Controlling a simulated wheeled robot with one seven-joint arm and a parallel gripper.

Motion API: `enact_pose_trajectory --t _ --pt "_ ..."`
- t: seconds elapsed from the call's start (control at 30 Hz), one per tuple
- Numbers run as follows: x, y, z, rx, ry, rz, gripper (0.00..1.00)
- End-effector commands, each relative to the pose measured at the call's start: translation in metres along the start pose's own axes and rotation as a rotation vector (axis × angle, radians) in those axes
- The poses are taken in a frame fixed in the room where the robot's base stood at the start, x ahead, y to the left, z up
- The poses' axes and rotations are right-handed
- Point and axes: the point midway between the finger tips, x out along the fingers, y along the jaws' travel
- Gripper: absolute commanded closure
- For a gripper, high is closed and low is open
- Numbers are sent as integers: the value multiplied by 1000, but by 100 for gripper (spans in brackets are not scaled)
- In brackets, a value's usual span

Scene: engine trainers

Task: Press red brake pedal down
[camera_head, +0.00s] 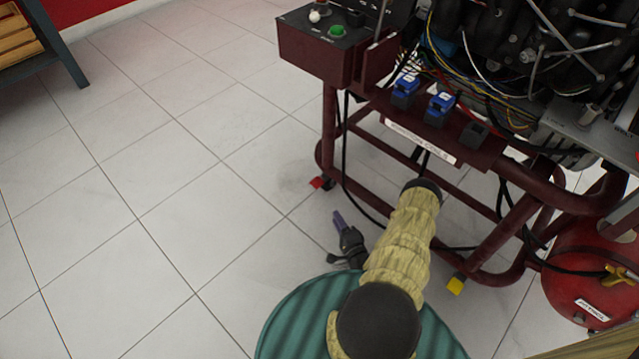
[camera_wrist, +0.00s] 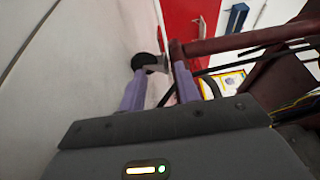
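The red brake pedal (camera_head: 317,183) is a small red tab low at the near left foot of the maroon engine stand (camera_head: 325,150), close to the floor. My gripper (camera_head: 340,218) is low over the floor, a little below and right of the pedal in the head view, apart from it in the picture. In the wrist view my gripper (camera_wrist: 160,88) shows two purple fingers spread apart with nothing held between them. A dark caster wheel (camera_wrist: 144,62) with a grey bracket is just beyond the fingertips. I cannot make out the red pedal clearly in the wrist view.
A yellow pedal (camera_head: 455,286) is at another foot of the stand. A red tank (camera_head: 590,285) stands at right. Dark cables (camera_head: 352,190) hang beside the stand's left leg. The tiled floor (camera_head: 130,220) at left is clear.

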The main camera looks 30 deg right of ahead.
Motion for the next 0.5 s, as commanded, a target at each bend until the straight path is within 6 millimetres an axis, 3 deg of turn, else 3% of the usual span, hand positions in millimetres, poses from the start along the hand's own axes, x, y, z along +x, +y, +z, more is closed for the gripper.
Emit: enact_pose_trajectory --t 0.27,0.5 --pt "6 0 0 -1 -3 -1 67" --pt "37 2 0 -3 -5 -2 67"
